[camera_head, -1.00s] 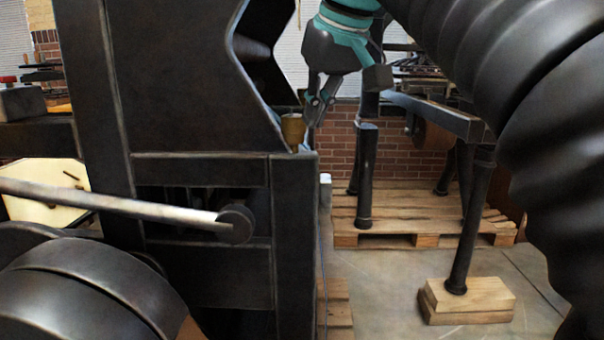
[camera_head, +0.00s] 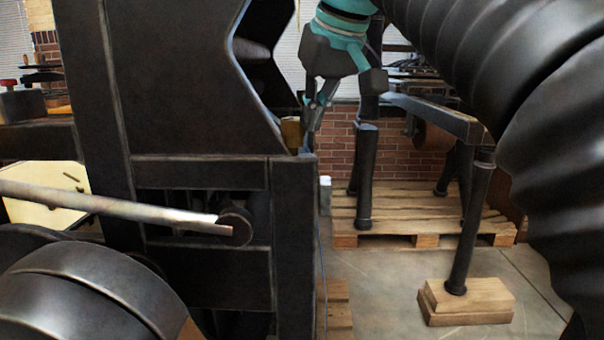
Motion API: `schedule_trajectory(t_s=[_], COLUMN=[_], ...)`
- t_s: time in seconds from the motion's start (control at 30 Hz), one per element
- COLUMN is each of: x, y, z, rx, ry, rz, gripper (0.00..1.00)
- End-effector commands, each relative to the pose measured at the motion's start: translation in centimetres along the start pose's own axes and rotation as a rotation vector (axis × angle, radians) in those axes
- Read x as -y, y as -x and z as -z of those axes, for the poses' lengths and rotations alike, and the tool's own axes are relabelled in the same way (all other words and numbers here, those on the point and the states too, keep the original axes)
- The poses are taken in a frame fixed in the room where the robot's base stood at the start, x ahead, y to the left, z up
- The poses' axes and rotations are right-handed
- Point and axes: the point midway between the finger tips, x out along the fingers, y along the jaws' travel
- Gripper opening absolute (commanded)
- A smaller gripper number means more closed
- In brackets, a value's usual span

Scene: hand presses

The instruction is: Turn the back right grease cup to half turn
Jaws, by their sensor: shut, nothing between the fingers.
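The grease cup, a small brass cup (camera_head: 291,132), sits on the back right corner of the black press frame (camera_head: 200,172). My gripper (camera_head: 307,122) hangs from above, with its dark fingers just right of the cup. The fingers are together with nothing between them. They look very near the cup; whether they touch it I cannot tell. How far the cup is turned is hard to read at this size.
A long pale handle bar (camera_head: 120,204) and a dark roller (camera_head: 85,285) stand in front at left. Another press on a wooden pallet (camera_head: 400,215) is behind at right. Bare concrete floor (camera_head: 385,285) lies between.

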Motion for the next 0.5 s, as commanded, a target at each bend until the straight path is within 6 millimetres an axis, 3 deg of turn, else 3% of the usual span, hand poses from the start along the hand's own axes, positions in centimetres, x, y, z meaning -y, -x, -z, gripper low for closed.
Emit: schedule_trajectory(t_s=[0.5], x=[1.3], y=[0.2], z=[-0.1], rx=[0.001], ry=[0.001], rz=[0.002], gripper=[0.00])
